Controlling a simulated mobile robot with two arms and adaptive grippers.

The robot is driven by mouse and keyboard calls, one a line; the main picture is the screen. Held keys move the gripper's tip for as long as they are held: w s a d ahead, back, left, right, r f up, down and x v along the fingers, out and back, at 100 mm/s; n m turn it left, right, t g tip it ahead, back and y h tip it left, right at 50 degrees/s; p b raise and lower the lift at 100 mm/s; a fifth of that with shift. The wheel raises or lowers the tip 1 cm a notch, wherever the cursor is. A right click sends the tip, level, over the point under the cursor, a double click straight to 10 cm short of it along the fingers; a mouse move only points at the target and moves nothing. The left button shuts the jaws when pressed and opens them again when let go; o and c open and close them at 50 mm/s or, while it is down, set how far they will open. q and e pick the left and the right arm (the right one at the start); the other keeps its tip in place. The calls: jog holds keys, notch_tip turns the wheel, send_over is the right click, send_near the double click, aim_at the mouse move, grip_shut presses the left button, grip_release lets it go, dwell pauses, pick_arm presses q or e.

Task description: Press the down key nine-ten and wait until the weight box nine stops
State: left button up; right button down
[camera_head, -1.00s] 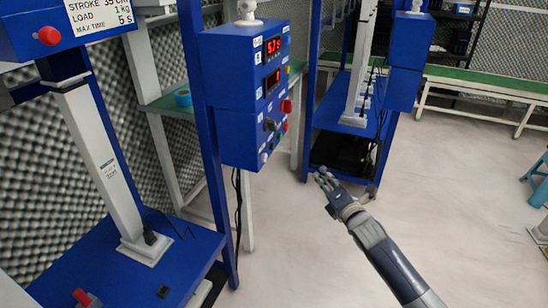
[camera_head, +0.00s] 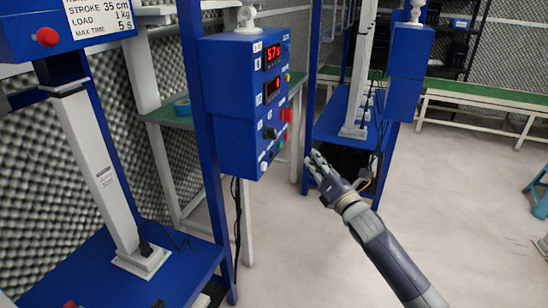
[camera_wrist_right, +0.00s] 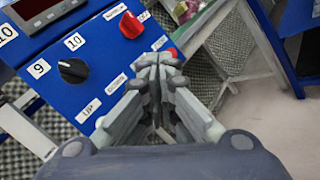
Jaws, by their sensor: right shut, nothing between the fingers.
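The blue control box (camera_head: 238,105) stands left of centre in the head view, with two lit red displays and knobs and buttons on its right face. My right gripper (camera_head: 316,160) is shut and empty, just right of the lower part of this face, apart from it in the picture. In the right wrist view, the shut fingertips (camera_wrist_right: 158,62) overlap the panel beside the DOWN label (camera_wrist_right: 115,86). The UP label (camera_wrist_right: 88,110) and a black selector knob (camera_wrist_right: 73,70) between 9 and 10 also show. The down key seems hidden behind the fingers. I cannot identify weight box nine.
A red knob (camera_wrist_right: 131,25) sits higher on the panel. A blue frame with a white column (camera_head: 107,165) stands at the left, and another blue rig (camera_head: 345,115) stands behind the box. A green-topped bench (camera_head: 480,96) runs along the back. The floor at right is mostly clear.

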aim_at(272, 155)
pick_arm(q)
jog(key=shift+w+d+r+t+b, duration=0.25)
jog(key=shift+w+r+t+b, duration=0.3)
jog(key=shift+b, duration=0.9)
pick_arm(e)
jog(key=w+a, duration=0.3)
jog(key=a, duration=0.3)
jog(key=shift+w+a, duration=0.15)
jog(key=shift+a, duration=0.2)
pick_arm(q)
jog(key=shift+w+f, duration=0.1)
jog(key=shift+w, duration=0.05)
pick_arm(e)
jog(key=shift+a, duration=0.1)
jog(key=shift+w+a, duration=0.2)
jog(key=shift+a, duration=0.1)
